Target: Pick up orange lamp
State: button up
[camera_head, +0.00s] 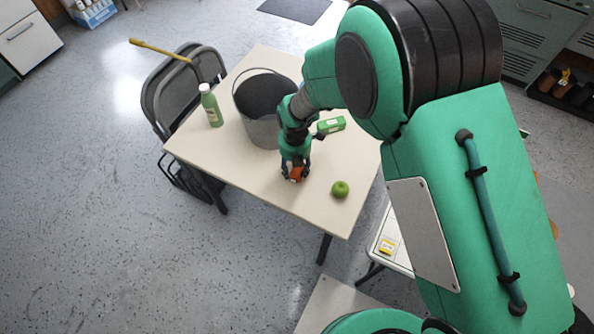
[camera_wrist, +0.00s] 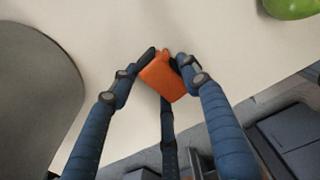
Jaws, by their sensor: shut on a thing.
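The orange lamp (camera_head: 296,174) is a small boxy orange thing near the front edge of the pale table (camera_head: 235,185). It also shows in the wrist view (camera_wrist: 165,80), tilted between my fingers. My gripper (camera_head: 295,172) is shut on it, with dark fingertips touching it on both sides in the wrist view (camera_wrist: 164,62). Part of the lamp is hidden behind the fingers. I cannot tell whether it touches the tabletop.
A grey bucket (camera_head: 262,131) stands left of my gripper, with a green bottle (camera_head: 211,106) farther left. Folding chairs (camera_head: 186,88) stand at the table's left side.

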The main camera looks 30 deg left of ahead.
aim_at(295, 169)
jog(key=shift+r+p, duration=0.35)
jog(key=shift+r, duration=0.5)
notch_tip(295, 169, up, 2)
jog(key=shift+r+p, duration=0.15)
jog(key=shift+p, duration=0.3)
jog(key=s+d+p, duration=0.1)
jog(key=s+d, duration=0.6)
jog(key=s+d+r+p, duration=0.1)
jog(key=s+d, duration=0.3)
jog(key=shift+s+d+p, duration=0.1)
jog(key=shift+d+p, duration=0.15)
jog(key=shift+p, duration=0.05)
